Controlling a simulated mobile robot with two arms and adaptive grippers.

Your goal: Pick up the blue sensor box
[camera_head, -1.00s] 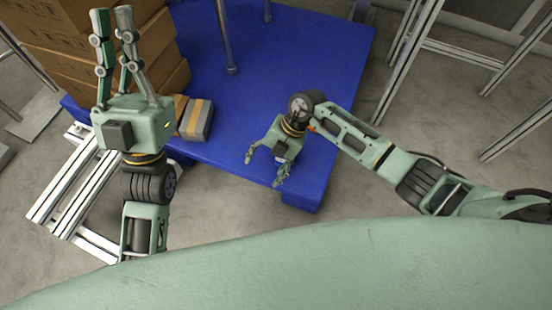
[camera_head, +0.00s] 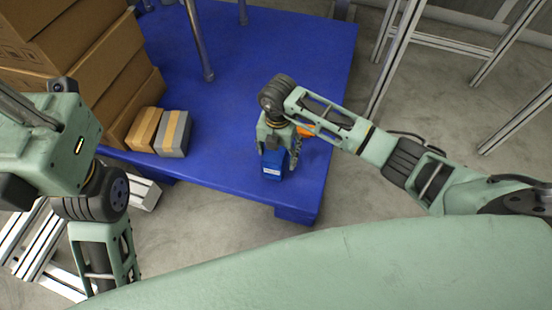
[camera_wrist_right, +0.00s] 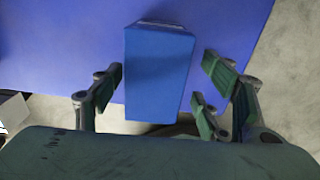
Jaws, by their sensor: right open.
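The blue sensor box (camera_head: 271,172) stands on the blue platform near its front edge, partly hidden by my right gripper. My right gripper (camera_head: 278,158) is over it, with its fingers down on both sides. In the right wrist view the box (camera_wrist_right: 158,75) lies between the spread fingers of my right gripper (camera_wrist_right: 163,68). The gripper is open, and gaps show between the box and the fingers on both sides. My left gripper (camera_head: 45,140) is at the left edge of the head view, well away from the box. Its fingers are largely out of frame.
The blue platform (camera_head: 225,130) has bare room around the box. Two small boxes, one brown (camera_head: 144,128) and one grey (camera_head: 173,132), sit on its left side. Stacked cartons (camera_head: 85,60) rise behind them. A metal post (camera_head: 196,40) stands toward the back.

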